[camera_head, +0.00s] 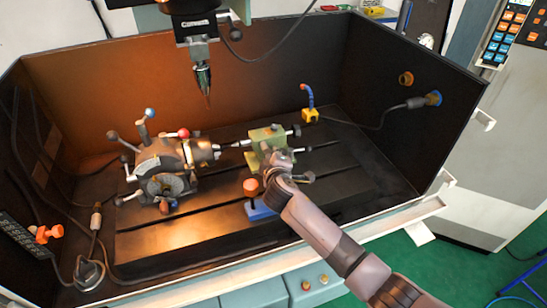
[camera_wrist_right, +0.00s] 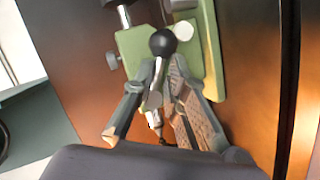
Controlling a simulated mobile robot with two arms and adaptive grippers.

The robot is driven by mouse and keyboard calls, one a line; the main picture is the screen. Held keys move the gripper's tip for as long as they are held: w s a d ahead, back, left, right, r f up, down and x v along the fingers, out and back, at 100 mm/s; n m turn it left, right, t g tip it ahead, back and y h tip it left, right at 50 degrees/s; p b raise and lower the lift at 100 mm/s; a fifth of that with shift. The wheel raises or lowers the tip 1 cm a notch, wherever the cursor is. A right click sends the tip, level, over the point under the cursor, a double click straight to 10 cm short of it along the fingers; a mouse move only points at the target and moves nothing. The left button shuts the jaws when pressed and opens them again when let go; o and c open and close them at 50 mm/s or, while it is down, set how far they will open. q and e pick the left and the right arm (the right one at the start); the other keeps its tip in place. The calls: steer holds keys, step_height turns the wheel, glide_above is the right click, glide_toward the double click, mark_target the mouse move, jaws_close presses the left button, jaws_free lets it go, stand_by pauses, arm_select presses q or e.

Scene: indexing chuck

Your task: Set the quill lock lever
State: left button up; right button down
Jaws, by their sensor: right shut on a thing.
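The green tailstock (camera_head: 262,137) stands on the machine table, right of the dividing head; its green body also fills the top of the right wrist view (camera_wrist_right: 135,45). A lever with a black ball knob (camera_wrist_right: 163,42) and a metal shank shows in the right wrist view, in front of the green body. My right gripper (camera_wrist_right: 165,78) has its two fingers on either side of this lever and is shut on it. In the head view my right gripper (camera_head: 272,160) is at the tailstock's front, and hides the lever there. My left gripper is not in view.
The dividing head (camera_head: 170,165) with several ball-ended handles stands left of the tailstock. An orange knob (camera_head: 250,185) and a blue block (camera_head: 260,210) are close to my right arm. The spindle (camera_head: 203,80) hangs above. Dark enclosure walls surround the slotted table (camera_head: 225,225).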

steer(key=shift+w+d+r+n, duration=0.2)
steer(key=shift+r+n, duration=0.1)
steer(key=shift+r, duration=0.2)
steer(key=shift+a+r+t, duration=0.1)
steer(key=shift+t, duration=0.2)
steer(key=c, duration=1.8)
jaws_free()
steer(key=shift+c, duration=0.2)
steer(key=o, duration=0.4)
steer(key=shift+s+f, duration=0.1)
steer(key=shift+f, duration=0.1)
steer(key=shift+c, duration=0.2)
steer(key=shift+f, duration=0.1)
steer(key=v, duration=1.2)
